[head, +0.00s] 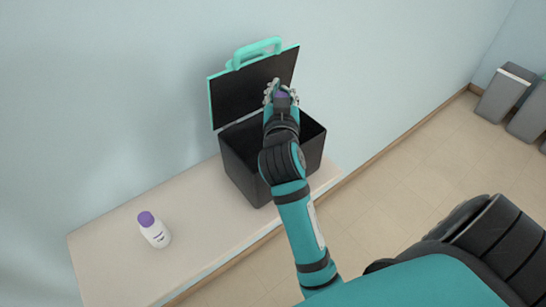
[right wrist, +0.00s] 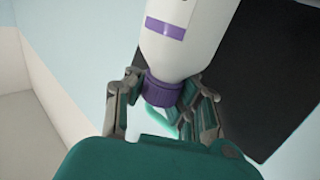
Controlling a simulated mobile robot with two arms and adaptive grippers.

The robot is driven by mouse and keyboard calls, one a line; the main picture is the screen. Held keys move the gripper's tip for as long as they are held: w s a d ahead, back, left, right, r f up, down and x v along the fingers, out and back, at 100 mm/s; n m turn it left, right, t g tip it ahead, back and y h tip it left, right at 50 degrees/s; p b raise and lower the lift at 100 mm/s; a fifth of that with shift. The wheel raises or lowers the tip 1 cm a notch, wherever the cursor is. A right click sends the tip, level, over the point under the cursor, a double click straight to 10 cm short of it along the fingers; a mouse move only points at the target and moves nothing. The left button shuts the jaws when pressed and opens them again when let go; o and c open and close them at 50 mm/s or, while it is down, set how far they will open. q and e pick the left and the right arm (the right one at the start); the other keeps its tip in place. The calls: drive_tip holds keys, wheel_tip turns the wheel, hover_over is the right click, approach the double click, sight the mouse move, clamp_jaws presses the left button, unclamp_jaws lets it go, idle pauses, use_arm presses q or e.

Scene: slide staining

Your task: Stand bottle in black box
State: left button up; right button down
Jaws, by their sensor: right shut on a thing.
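The black box (head: 245,165) stands on the pale bench with its lid (head: 235,95) swung open toward the wall. My right gripper (head: 281,93) is over the box's opening, in front of the lid. It is shut around the purple cap (right wrist: 163,88) of a white bottle (right wrist: 180,40) with a purple stripe. In the head view only a bit of the purple cap shows between the fingers; my gripper and arm hide the body. I cannot tell how far the bottle is above the box floor. My left gripper is not in view.
A second white bottle with a purple cap (head: 155,232) stands on the bench (head: 205,210) to the left of the box. The bench between them is clear. Grey bins (head: 505,92) stand on the floor at the far right. The lid has a turquoise handle (head: 257,50).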

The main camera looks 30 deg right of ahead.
drive_tip(key=shift+w+d, duration=0.1)
drive_tip(key=shift+n+t+y, duration=0.3)
drive_tip(key=shift+y, duration=0.2)
drive_tip(key=f, duration=0.3)
drive_tip(key=s+f, duration=0.1)
drive_tip(key=f, duration=0.1)
drive_tip(key=shift+a, duration=0.4)
wheel_tip(320, 180, down, 4)
drive_tip(key=shift+w+d+r, duration=0.1)
drive_tip(key=shift+f, duration=0.35)
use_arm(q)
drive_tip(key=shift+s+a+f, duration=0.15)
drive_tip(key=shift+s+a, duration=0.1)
